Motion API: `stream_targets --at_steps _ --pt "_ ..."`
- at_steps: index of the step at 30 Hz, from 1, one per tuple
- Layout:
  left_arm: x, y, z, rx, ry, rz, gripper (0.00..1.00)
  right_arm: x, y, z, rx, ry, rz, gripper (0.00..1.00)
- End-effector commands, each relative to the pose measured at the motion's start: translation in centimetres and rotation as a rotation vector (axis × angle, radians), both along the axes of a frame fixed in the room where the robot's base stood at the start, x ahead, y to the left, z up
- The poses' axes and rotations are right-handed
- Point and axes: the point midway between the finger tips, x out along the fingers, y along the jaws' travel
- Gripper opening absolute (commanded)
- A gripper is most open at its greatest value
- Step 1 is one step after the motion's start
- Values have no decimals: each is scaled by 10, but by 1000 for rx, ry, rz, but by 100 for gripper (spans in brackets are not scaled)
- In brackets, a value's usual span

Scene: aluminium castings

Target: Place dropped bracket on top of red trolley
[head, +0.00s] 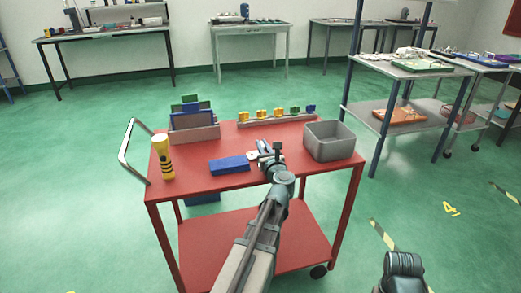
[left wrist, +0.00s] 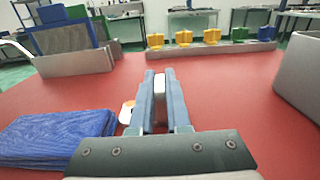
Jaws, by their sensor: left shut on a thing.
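The red trolley (head: 290,140) stands in front of me, and its red top also fills much of the left wrist view (left wrist: 220,110). My left gripper (head: 265,152) reaches over the middle of the top. Its fingers (left wrist: 160,85) are shut on a small pale bracket (left wrist: 160,93). A pale and orange part (left wrist: 127,112) shows beside the left finger, and seems to belong to the bracket. The fingers hide most of the bracket. It is at or close above the top; I cannot tell whether it touches.
On the trolley top are a blue cloth (head: 229,165), a yellow torch (head: 162,157), a grey bin (head: 329,140), a holder with upright blue and green things (head: 194,133) and a rail of coloured pieces (head: 275,119). A push handle (head: 127,150) is at left.

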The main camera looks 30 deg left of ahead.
Motion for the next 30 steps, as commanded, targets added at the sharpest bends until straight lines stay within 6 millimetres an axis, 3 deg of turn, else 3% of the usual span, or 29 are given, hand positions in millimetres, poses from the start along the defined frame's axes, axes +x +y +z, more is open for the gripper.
stream_targets --at_steps 8,9,14,27,30 --pt "0 0 -2 0 0 0 0 0 0 -3 0 0 0 50" --pt "0 0 -3 0 0 0 16 0 0 -3 0 0 0 50" --pt "0 0 -1 0 0 0 44 0 0 -1 0 0 0 50" --pt "0 0 4 0 0 0 44 0 0 4 0 0 0 50" --pt "-8 -1 2 0 0 -1 44 0 0 2 0 0 0 50"
